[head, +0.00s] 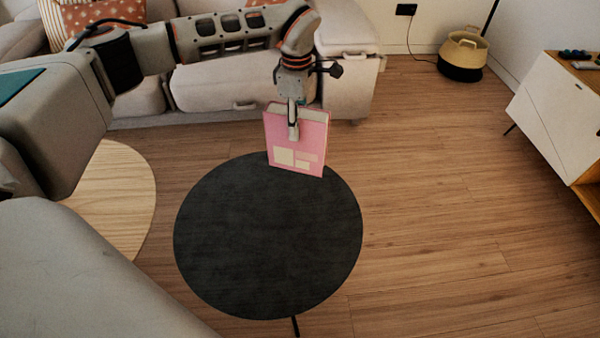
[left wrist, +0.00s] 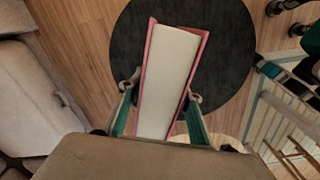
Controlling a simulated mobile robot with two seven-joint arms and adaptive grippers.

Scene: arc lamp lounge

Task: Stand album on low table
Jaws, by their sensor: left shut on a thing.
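The album (head: 296,155) is a pink book with cream patches on its cover. It is upright at the far edge of the round dark low table (head: 265,240). My left gripper (head: 293,130) is shut on the album from above. In the left wrist view, the album (left wrist: 168,75) shows its pale page edges between pink covers, with a finger of the gripper (left wrist: 160,100) on each side. The dark table (left wrist: 225,60) lies below it. I cannot tell whether the album's lower edge touches the tabletop. My right gripper is not in view.
A pale sofa (head: 220,85) stands behind the table. A round wooden table (head: 125,190) is at the left, close to the dark one. A white cabinet (head: 550,115) and a basket (head: 462,55) are at the right. Most of the dark tabletop and the floor to its right are clear.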

